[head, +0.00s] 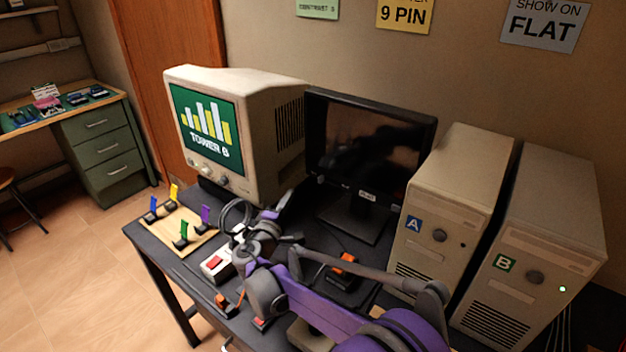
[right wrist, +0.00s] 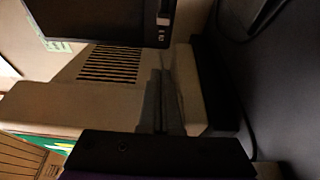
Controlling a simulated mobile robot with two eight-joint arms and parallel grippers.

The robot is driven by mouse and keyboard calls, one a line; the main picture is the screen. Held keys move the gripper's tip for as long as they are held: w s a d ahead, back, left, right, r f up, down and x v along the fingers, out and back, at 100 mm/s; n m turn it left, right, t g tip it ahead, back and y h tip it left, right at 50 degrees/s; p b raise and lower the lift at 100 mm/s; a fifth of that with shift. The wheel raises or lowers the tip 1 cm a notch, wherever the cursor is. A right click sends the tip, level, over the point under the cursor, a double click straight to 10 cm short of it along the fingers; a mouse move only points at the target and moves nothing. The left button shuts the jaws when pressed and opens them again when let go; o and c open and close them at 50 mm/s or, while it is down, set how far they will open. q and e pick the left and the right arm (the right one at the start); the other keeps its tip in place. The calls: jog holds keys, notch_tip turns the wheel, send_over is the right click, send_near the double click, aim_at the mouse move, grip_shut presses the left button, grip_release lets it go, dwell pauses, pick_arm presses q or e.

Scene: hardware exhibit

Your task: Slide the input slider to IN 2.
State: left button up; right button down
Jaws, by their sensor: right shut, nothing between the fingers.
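The black flat monitor (head: 372,135) stands in the middle of the desk with a dark screen. A small pale label (head: 367,194) is on its lower bezel. In the right wrist view the monitor (right wrist: 95,18) is at the top, with a small pale strip (right wrist: 163,13) on its edge. I cannot pick out the input slider or any IN 2 mark for certain. My right gripper (head: 300,188) is shut and empty, in front of the gap between the two monitors. Its fingers also show in the right wrist view (right wrist: 164,75), apart from the strip. My left gripper is out of view.
A beige CRT monitor (head: 280,115) stands left of the flat one. Two beige towers, A (head: 465,170) and B (head: 545,215), stand at right. A red-switch box (head: 215,264), an orange switch (head: 345,264) and a board with coloured levers (head: 190,222) lie on the desk.

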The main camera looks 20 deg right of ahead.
aim_at(328, 179)
jog(key=shift+s, duration=0.1)
jog(key=w+d, duration=0.6)
jog(key=d, duration=0.1)
jog(key=shift+d, duration=0.15)
jog(key=shift+s+d, duration=0.25)
jog(key=shift+s, duration=0.05)
dwell(0.3)
jog(key=s+d, duration=0.1)
jog(key=s, duration=0.1)
jog(key=s+d, duration=0.1)
jog(key=d, duration=0.1)
jog(key=shift+s, duration=0.4)
jog(key=shift+w+a, duration=0.1)
